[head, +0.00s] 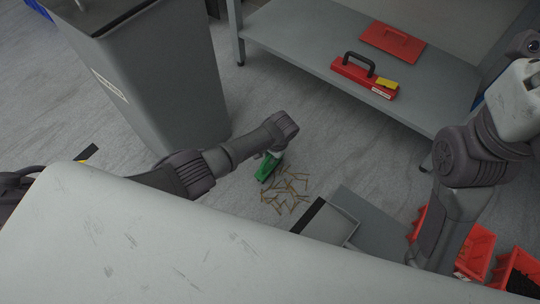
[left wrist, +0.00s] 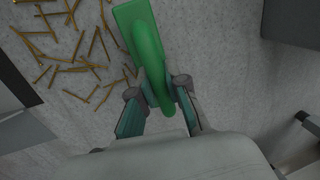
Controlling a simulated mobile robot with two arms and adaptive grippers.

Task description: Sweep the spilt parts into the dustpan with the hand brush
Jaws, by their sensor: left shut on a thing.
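The green hand brush (head: 266,169) is low over the floor, just left of the spilt parts. My left gripper (head: 272,156) is shut on its handle; in the left wrist view the green brush (left wrist: 139,30) runs up from between the fingers (left wrist: 158,92). The spilt parts (head: 287,193) are thin, brownish sticks scattered on the floor; they also show at upper left in the left wrist view (left wrist: 75,50). A grey dustpan (head: 331,226) with a black front edge lies right of and below them. My right arm reaches down at right; its gripper is hidden.
A tall grey bin (head: 165,80) stands at left. A grey shelf unit (head: 290,43) at the back holds a red toolbox (head: 362,78) and a flat red thing (head: 392,42). Red open bins (head: 475,252) stand at lower right.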

